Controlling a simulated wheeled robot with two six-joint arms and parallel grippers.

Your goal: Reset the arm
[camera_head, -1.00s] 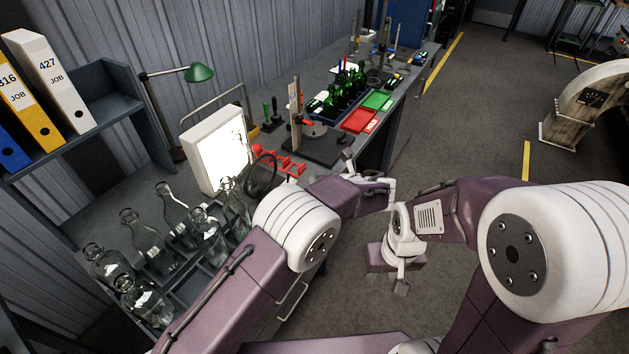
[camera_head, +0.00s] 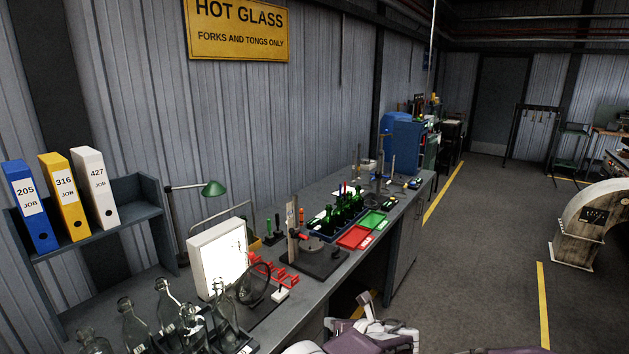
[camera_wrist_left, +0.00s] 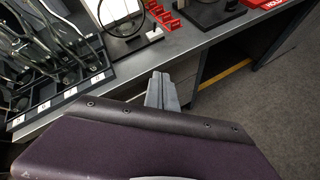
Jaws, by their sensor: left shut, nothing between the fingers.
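My left gripper (camera_head: 365,298) shows at the bottom of the head view, beside the front edge of the workbench (camera_head: 310,290). In the left wrist view its two grey fingers (camera_wrist_left: 162,92) are together and hold nothing. They point towards the bench front, clear of the things on top. Only parts of my purple and white arms show along the bottom edge of the head view. My right gripper does not show.
Clear glass bottles (camera_head: 135,325) stand at the bench's near left, beside a lit white panel (camera_head: 218,258). A red rack (camera_head: 272,270), green bottles (camera_head: 345,205), a red tray (camera_head: 355,237) and a green tray (camera_head: 373,221) lie beyond. The floor (camera_head: 480,250) at right is open.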

